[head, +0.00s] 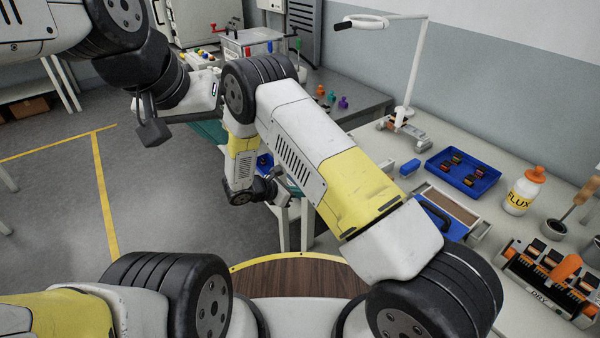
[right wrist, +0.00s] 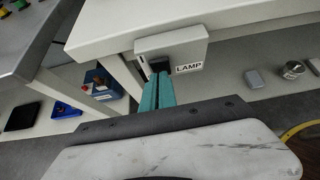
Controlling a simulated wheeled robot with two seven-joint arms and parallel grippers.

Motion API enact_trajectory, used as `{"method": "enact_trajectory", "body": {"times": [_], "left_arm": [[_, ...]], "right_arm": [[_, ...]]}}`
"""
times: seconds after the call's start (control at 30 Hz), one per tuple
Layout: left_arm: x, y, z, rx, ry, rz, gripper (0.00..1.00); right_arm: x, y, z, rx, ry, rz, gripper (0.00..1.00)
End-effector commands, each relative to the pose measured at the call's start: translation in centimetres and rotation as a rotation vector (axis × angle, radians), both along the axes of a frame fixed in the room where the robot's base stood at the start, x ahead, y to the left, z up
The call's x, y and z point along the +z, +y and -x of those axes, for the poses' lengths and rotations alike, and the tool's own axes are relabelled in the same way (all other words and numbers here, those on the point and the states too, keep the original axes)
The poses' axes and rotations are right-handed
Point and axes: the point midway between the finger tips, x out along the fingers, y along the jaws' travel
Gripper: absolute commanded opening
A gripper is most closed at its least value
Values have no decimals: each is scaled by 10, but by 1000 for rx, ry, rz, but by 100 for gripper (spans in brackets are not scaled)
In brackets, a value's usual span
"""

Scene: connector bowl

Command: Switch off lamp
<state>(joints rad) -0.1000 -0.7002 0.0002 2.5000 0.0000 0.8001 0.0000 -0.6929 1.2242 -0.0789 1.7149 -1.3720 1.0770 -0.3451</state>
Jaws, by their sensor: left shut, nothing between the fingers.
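The white lamp (head: 412,70) stands at the back of the workbench, with a ring-shaped head (head: 368,21); I cannot tell whether it is lit. In the right wrist view a pale box marked LAMP (right wrist: 190,45) hangs under the bench edge, with a dark switch (right wrist: 159,64) on its lower front. My right gripper (right wrist: 160,80) has its teal fingers together, with tips right at the switch; I cannot tell if they touch. In the head view my right forearm mostly hides that gripper. My left gripper (head: 212,131) is shut and empty, over the floor at upper left.
The bench (head: 440,142) runs along the right, holding a blue tray (head: 463,184), a FLUX bottle (head: 524,190) and a rack marked DRY (head: 548,300). A grey table with coloured knobs stands behind. Table legs and blue bins are under the bench edge.

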Motion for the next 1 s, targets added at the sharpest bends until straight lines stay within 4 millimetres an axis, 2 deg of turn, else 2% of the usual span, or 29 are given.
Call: {"method": "enact_trajectory", "body": {"times": [0.03,0.27,0.63,1.0], "left_arm": [[0,0,0,0,0,0,0],[0,0,0,0,0,0,0],[0,0,0,0,0,0,0],[0,0,0,0,0,0,0]], "right_arm": [[3,-9,-3,-14,-3,3,0],[5,-10,-4,-16,-3,4,0],[21,-10,-5,-16,-6,4,0],[22,-9,-5,-16,-6,4,0]]}}
